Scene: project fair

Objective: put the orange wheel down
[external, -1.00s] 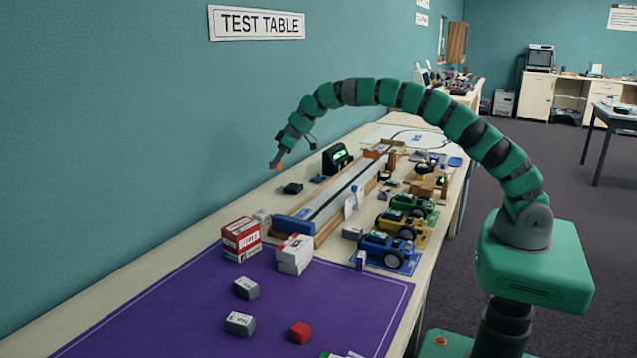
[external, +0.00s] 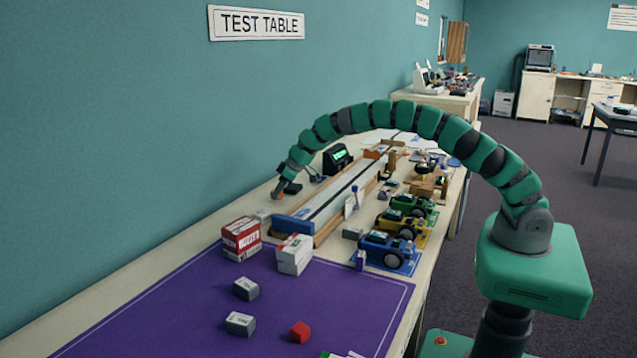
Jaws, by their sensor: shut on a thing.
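My gripper (external: 281,187) is at the end of my green segmented arm, low over the wall side of the test table, left of the long track (external: 335,200). It is shut on the orange wheel (external: 278,196), which shows only as a small orange patch at the jaws. The wheel is at or just above the table top (external: 180,253); I cannot tell whether it touches. The jaws hide most of it.
A black timer with green digits (external: 337,158) stands behind my gripper. A red and white box (external: 241,239) and a white box (external: 294,254) stand nearer the camera. Several toy cars, including a blue one (external: 388,250), stand right of the track. The purple mat (external: 190,310) has much free room.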

